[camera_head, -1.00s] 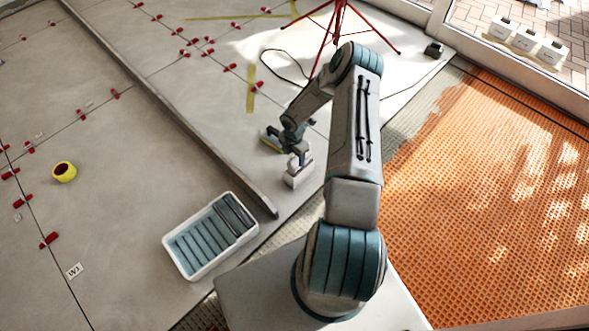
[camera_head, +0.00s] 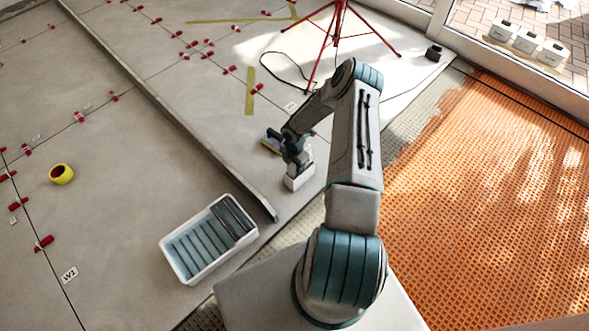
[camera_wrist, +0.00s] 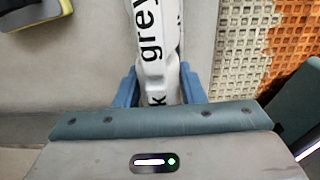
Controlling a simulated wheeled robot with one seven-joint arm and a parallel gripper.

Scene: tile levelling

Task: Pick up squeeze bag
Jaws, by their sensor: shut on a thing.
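The squeeze bag is white with dark lettering that reads "grey" in the wrist view (camera_wrist: 157,40). The gripper is shut on the bag. I cannot tell whether the bag's base still touches the floor.
A white tub (camera_head: 165,247) with blue-grey slats stands left of the arm. A long straightedge (camera_head: 200,143) lies beside it. A red tripod (camera_head: 336,25) stands behind; orange matting (camera_head: 490,200) covers the right.

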